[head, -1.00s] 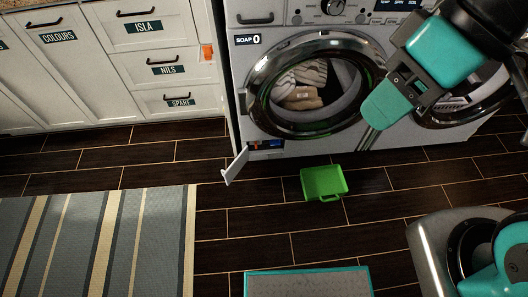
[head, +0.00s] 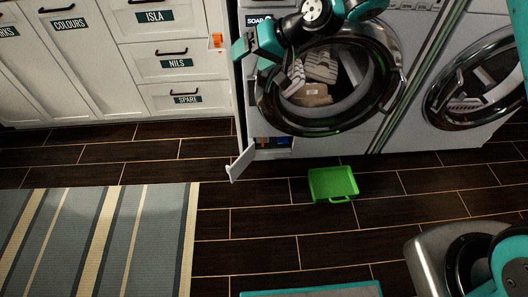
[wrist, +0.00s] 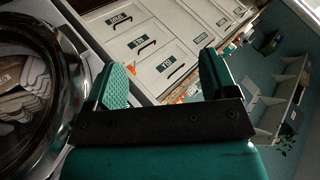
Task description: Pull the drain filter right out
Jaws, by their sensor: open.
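The drain filter (head: 265,142) shows only as a small dark patch with blue and orange in the low opening at the washer's bottom left; its details are too small to tell. The white hatch flap (head: 240,163) hangs open beside it. My gripper (head: 250,48) is up by the washer's top left corner, well above the hatch and apart from it. In the wrist view its two teal fingers (wrist: 163,76) are spread with nothing between them. They point toward the cabinet drawers, and the hatch is not in that view.
A green tray (head: 333,184) lies on the floor in front of the washer (head: 385,140). The washer's round door (head: 262,98) has laundry behind it. White drawers (head: 180,66) stand left, with a striped rug (head: 95,240) in front. The dark floor before the hatch is clear.

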